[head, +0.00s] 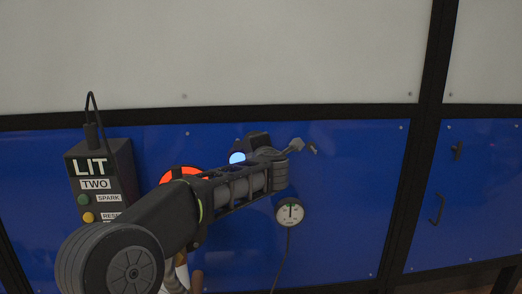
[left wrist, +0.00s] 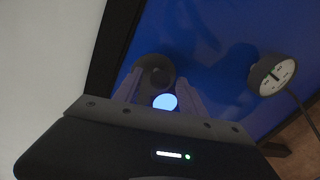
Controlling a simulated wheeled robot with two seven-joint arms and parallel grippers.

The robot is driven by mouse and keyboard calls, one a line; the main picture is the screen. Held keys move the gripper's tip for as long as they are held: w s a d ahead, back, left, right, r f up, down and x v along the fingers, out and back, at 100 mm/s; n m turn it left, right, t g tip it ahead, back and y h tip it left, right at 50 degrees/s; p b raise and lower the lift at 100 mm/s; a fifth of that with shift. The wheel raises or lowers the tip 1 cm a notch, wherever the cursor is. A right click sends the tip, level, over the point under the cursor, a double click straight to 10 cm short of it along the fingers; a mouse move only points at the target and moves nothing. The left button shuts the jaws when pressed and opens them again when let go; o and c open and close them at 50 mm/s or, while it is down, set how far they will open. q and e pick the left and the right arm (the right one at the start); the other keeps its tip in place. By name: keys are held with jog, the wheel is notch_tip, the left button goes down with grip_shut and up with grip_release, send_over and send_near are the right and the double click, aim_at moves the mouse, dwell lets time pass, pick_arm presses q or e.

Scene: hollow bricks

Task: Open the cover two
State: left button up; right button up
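A dark control box (head: 102,185) on the blue wall has signs reading "LIT" and "TWO", with green and yellow buttons. An orange-red round thing (head: 183,174) shows partly behind my left arm. A bright pale-blue disc (head: 237,158) shows just above the arm; in the left wrist view a similar disc (left wrist: 164,101) lies between my fingers. My left gripper (left wrist: 158,88) is open, its two fingers apart, with a dark round thing (left wrist: 155,70) beyond them. I cannot tell which part is cover two or whether the fingers touch anything. My right gripper is out of view.
A round white gauge (head: 290,212) with a cable hangs below my left wrist; it also shows in the wrist view (left wrist: 272,74). A black frame post (head: 418,150) stands right, with a panel handle (head: 438,209) beyond it. The blue wall between gauge and post is clear.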

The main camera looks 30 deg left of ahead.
pick_arm(q)
jog(key=shift+s, duration=0.1)
jog(key=b+v, duration=0.1)
jog(key=v, duration=0.6)
jog(key=shift+s+d+b, duration=0.2)
jog(key=shift+s+b, duration=0.05)
jog(key=shift+b, duration=0.1)
jog(key=shift+r, duration=0.1)
